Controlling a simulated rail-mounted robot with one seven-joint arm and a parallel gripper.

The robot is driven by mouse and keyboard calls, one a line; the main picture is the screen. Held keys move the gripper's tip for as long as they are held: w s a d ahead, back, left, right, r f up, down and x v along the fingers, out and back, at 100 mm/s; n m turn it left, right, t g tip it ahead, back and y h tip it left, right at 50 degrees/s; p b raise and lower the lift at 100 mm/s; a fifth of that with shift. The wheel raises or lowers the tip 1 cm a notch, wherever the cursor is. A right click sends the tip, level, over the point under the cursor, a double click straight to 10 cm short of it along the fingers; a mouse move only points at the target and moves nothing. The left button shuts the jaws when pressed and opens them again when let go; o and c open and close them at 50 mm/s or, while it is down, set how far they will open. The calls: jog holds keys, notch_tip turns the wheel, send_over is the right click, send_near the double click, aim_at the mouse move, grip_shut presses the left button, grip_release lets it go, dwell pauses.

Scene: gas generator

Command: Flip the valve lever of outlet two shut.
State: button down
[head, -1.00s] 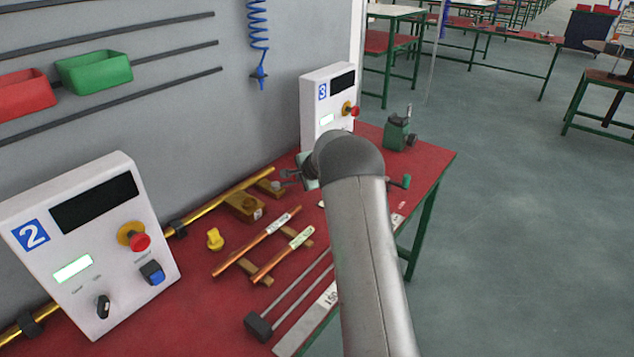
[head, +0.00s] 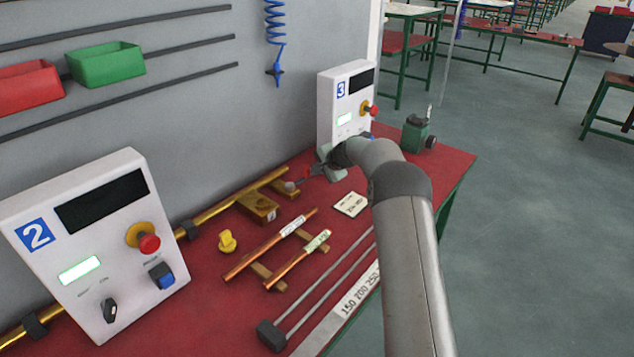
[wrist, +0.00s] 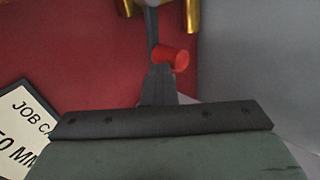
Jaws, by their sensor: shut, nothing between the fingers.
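My gripper (head: 304,182) reaches from the arm toward the back of the red table, near the far end of the brass pipe (head: 262,182). In the wrist view my gripper (wrist: 154,75) has its dark fingers together, with nothing held between them. A red lever grip (wrist: 171,57) is immediately right of the fingers; whether they touch is unclear. Brass fittings (wrist: 192,14) show at the top edge, partly cut off. No number shows on this valve, so I cannot tell which outlet it belongs to. In the head view the lever is not clearly visible.
Panel 2 (head: 95,245) stands at left and panel 3 (head: 345,100) behind my gripper. A green device (head: 418,134) stands at the back.

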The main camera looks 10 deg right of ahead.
dwell(0.3)
jog(key=shift+s+d+f+b, duration=0.1)
jog(key=shift+s+d+b, duration=0.05)
jog(key=shift+b, duration=0.2)
jog(key=s+d+b, duration=0.2)
jog(key=s+b, duration=0.1)
jog(key=b, duration=0.1)
jog(key=shift+d, duration=0.4)
jog(key=w+v, duration=0.1)
jog(key=v, duration=0.8)
jog(key=s+a+r+n+g, duration=0.1)
jog(key=s+a+n, duration=0.15)
jog(key=s, duration=0.35)
jog(key=s+a+r+n+g, duration=0.1)
jog(key=s+a+r+g, duration=0.15)
jog(key=s, duration=0.45)
jog(key=s+f+n+g+h, duration=0.2)
jog(key=s+f+n, duration=0.1)
jog(key=s, duration=1.5)
jog(key=s+a+f+n+g+h+p, duration=0.1)
jog(key=s+n, duration=0.4)
jog(key=s, duration=1.4)
notch_tip(320, 180, down, 2)
jog(key=shift+a+f+g+h, duration=0.1)
jog(key=shift+a+g+h, duration=0.25)
jog(key=shift+h, duration=0.75)
